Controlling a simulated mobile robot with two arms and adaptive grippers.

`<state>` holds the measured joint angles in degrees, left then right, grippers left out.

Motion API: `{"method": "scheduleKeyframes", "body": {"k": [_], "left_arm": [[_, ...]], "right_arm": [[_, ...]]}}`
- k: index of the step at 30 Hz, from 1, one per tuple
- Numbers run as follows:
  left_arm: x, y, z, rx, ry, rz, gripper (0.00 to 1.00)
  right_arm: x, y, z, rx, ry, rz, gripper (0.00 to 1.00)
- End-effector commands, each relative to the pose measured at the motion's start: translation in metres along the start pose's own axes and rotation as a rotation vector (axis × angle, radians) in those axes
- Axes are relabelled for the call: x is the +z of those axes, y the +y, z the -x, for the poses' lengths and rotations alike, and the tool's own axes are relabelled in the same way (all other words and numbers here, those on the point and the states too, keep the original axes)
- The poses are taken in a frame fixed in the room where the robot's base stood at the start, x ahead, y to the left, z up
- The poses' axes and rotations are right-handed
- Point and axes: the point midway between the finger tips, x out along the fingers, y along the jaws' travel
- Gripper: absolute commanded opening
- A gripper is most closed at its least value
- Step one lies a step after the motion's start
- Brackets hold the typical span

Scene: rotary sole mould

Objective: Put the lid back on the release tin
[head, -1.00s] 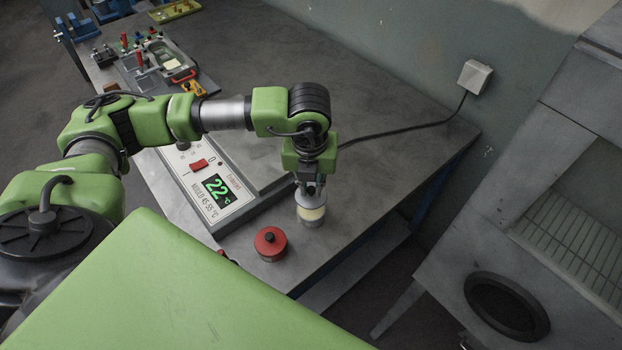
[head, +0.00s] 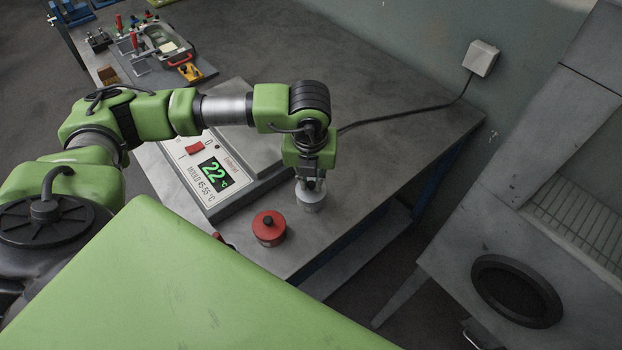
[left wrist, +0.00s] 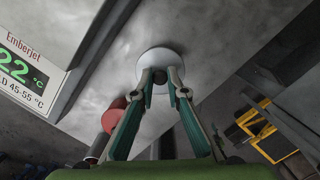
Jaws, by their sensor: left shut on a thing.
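The lid shows as a pale round disc (left wrist: 150,62) in the left wrist view, under the fingertips (left wrist: 160,84). My right gripper is out of view.
A cable (head: 410,122) runs to a wall socket box (head: 481,58). The bench's right edge is close.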

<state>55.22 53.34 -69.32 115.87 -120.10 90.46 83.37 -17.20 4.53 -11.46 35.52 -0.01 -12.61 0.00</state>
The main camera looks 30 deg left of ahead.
Motion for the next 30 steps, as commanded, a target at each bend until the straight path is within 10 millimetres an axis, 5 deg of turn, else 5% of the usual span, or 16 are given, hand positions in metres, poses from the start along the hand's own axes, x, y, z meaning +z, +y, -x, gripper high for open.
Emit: {"method": "scheduleKeyframes", "body": {"k": [30], "left_arm": [[-0.0004,-0.0001,0.0003,0.0,0.0,0.0,0.0]], "right_arm": [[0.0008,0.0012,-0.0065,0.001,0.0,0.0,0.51]]}}
